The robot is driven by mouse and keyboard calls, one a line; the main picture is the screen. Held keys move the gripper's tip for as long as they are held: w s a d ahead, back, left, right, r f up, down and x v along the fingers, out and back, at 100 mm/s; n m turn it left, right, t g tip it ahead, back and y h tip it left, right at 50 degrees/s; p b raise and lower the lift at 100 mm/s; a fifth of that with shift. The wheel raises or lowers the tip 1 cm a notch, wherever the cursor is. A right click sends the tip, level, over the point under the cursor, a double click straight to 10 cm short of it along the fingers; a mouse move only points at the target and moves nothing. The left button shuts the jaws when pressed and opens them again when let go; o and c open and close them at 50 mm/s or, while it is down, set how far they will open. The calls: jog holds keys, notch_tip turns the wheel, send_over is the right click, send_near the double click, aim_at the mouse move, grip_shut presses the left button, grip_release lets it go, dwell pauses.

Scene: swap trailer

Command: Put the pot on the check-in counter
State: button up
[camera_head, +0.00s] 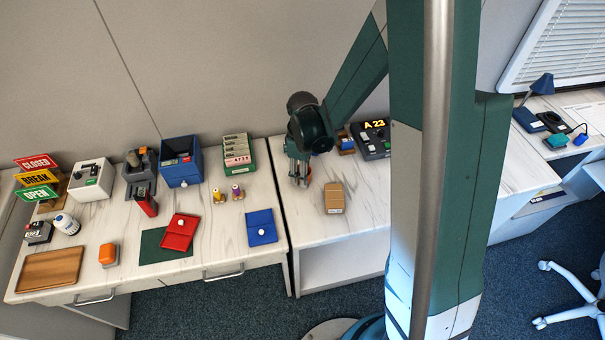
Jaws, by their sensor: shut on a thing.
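My gripper (298,180) points down over the left part of the right-hand marble-topped counter (355,208). It is shut on a small orange-red thing, which seems to be the pot (309,174). Only a sliver of the pot shows beside the fingers; the rest is hidden. I cannot tell whether its base touches the counter top. A second marble-topped counter (215,236) with drawers stands to the left, across a narrow seam. No label shows which one is the check-in counter.
A brown box (333,197) lies just right of my gripper. A black "A 23" display (374,138) stands behind. The left counter holds a green card rack (238,152), a blue bin (180,162), a blue pad (261,227), a red tray (180,232) and a wooden tray (52,270).

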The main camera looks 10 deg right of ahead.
jog(key=shift+f, duration=0.2)
jog(key=o, duration=0.9)
jog(key=shift+r, duration=0.2)
notch_tip(320, 180, up, 12)
jog(key=p, duration=0.2)
dwell(0.3)
jog(key=shift+r, duration=0.15)
dwell(0.5)
